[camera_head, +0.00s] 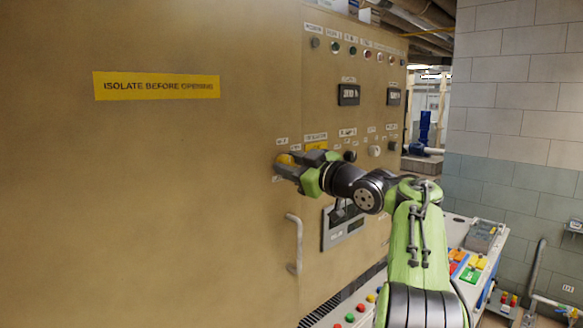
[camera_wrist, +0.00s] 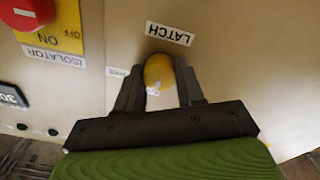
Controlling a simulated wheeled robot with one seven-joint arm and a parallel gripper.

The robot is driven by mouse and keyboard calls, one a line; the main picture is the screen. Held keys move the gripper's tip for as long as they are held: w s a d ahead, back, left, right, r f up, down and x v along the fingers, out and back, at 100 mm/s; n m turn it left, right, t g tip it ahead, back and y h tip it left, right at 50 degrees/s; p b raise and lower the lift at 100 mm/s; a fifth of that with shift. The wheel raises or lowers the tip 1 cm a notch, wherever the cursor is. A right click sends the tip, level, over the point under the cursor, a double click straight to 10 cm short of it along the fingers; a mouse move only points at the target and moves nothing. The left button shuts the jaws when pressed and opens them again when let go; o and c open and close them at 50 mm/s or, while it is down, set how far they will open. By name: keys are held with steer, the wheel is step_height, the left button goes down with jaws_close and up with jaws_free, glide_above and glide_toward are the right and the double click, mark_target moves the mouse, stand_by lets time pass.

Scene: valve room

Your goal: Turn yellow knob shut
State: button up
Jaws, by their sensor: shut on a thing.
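The yellow knob (camera_wrist: 158,72) sits on the tan cabinet door under a label reading LATCH (camera_wrist: 169,33). It has a small white mark on its face. My gripper (camera_wrist: 161,85) is around the knob, with one finger on each side, shut on it. The knob's side toward the cabinet is hidden.
A red isolator knob (camera_wrist: 27,12) on a yellow plate (camera_wrist: 66,28) is left of the latch in the wrist view. A vertical door handle (camera_head: 296,245) is below my gripper. A desk with coloured buttons (camera_head: 467,268) stands at the lower right.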

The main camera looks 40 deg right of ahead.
steer(key=shift+n, duration=0.3)
steer(key=o, duration=1)
steer(key=shift+o, duration=0.2)
steer(key=s+b, duration=0.3)
steer(key=s, duration=1.2)
steer(key=shift+s+d+f, duration=0.2)
steer(key=shift+s+f, duration=0.2)
